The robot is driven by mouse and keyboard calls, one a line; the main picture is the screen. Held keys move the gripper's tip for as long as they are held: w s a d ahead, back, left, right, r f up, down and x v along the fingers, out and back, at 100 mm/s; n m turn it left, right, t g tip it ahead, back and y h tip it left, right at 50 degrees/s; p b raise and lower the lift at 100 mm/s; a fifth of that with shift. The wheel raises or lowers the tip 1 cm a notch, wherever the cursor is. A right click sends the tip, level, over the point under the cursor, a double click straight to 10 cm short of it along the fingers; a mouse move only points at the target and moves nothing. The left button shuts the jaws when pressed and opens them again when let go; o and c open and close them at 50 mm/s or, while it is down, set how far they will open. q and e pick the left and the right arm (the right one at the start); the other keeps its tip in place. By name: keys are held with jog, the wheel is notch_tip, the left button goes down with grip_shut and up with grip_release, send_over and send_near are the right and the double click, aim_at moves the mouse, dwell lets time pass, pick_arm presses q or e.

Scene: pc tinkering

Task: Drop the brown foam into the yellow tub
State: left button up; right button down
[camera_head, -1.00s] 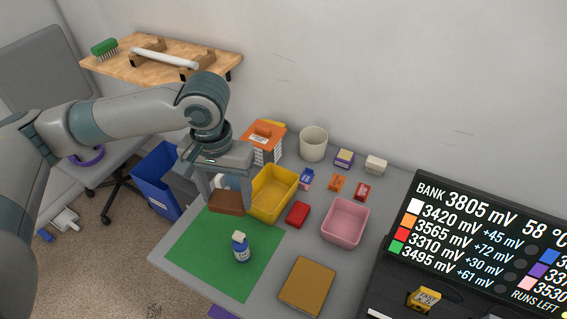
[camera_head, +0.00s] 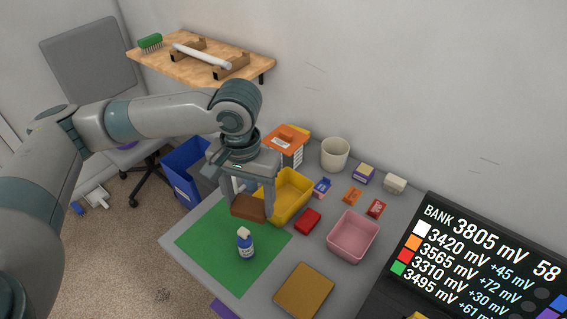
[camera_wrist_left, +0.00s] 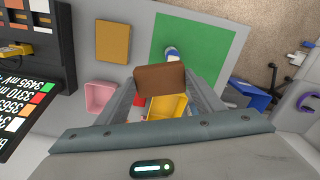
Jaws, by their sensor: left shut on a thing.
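The brown foam (camera_head: 248,208) is a small brown block held between the fingers of my left gripper (camera_head: 250,200). In the left wrist view the brown foam (camera_wrist_left: 160,81) sits across the fingertips of the left gripper (camera_wrist_left: 163,88). The yellow tub (camera_head: 293,211) stands on the grey table just right of the foam in the head view. The yellow tub also shows in the left wrist view (camera_wrist_left: 168,107), partly hidden behind the foam and fingers. The foam is beside the tub's near-left side in the head view; its exact height is hard to tell. My right gripper does not show.
A blue-and-white bottle (camera_head: 245,244) stands on the green mat (camera_head: 205,242). A red box (camera_head: 307,221), a pink tub (camera_head: 353,237) and a brown pad (camera_head: 304,290) are to the right. A cream cup (camera_head: 335,154) and an orange-topped container (camera_head: 287,147) stand behind.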

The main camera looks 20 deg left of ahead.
pick_arm(q)
jog(key=w+d+r+m+p, duration=0.1)
jog(key=w+d+m+p, duration=0.1)
jog(key=w+m+p, duration=0.5)
jog(key=w+d+m+p, duration=0.15)
jog(key=w+m, duration=0.25)
jog(key=w, duration=0.6)
jog(key=w+a+f+m+p, duration=0.2)
jog(key=w+f+m+p, duration=0.1)
jog(key=f+m+p, duration=0.4)
notch_tip(320, 180, down, 3)
jog(key=m, duration=0.4)
jog(key=shift+w+a+r+m, duration=0.15)
jog(key=shift+w+a+m, duration=0.1)
jog(key=shift+m, duration=0.15)
notch_tip(320, 180, down, 10)
jog(key=b, duration=0.7)
jog(key=shift+f+b, duration=0.25)
jog(key=shift+b, duration=0.05)
